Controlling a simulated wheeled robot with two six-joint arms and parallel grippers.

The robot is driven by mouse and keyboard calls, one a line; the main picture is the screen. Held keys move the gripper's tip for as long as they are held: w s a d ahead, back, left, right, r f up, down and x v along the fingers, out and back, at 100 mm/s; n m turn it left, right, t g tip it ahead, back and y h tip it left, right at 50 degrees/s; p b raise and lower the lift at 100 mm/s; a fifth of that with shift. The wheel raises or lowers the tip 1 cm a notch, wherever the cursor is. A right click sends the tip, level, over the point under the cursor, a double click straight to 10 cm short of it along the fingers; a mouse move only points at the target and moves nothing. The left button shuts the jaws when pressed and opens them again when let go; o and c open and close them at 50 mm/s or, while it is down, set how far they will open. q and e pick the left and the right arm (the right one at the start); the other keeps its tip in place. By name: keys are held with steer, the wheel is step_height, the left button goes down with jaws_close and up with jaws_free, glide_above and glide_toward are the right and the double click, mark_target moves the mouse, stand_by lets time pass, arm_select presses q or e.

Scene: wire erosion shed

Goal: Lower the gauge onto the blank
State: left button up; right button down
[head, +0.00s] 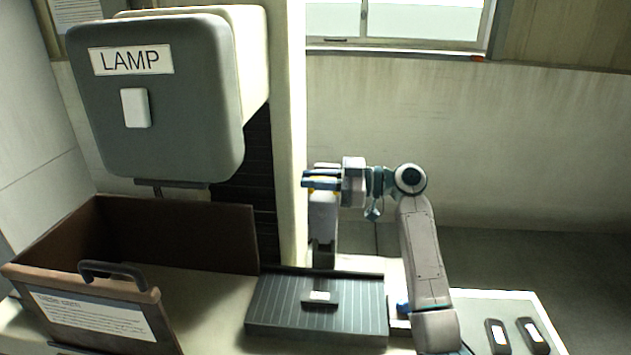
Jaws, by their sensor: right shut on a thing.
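My right gripper (312,181) reaches in from the right and is shut on a light grey upright thing (323,214) with a little yellow at its top, which I take to be the gauge. It hangs below the fingers and has a darker lower end. A small dark block with a white label (320,297) lies on a dark ribbed plate (275,318), nearer to me; it may be the blank, but I cannot tell for sure. Whether the gauge's lower end touches anything is unclear. My left gripper is out of view.
A brown open-topped box with a handle and printed label (90,315) stands at the left. A large grey lamp housing (190,120) is above it. Two small dark things with white labels (497,336) (534,335) lie at the lower right. A pale column (291,130) rises behind.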

mark_target(313, 202)
steer(key=shift+n, duration=0.6)
steer(key=s+f+b, duration=0.1)
steer(key=b, duration=0.1)
steer(key=s+b, duration=0.2)
steer(key=s+a+f+b, duration=0.1)
steer(key=b, duration=0.1)
steer(key=shift+s+f, duration=0.3)
steer(key=shift+f, duration=0.05)
steer(key=shift+s, duration=0.15)
steer(key=c, duration=1.5)
jaws_free()
steer(key=shift+o, duration=0.2)
steer(key=shift+d+r, duration=0.1)
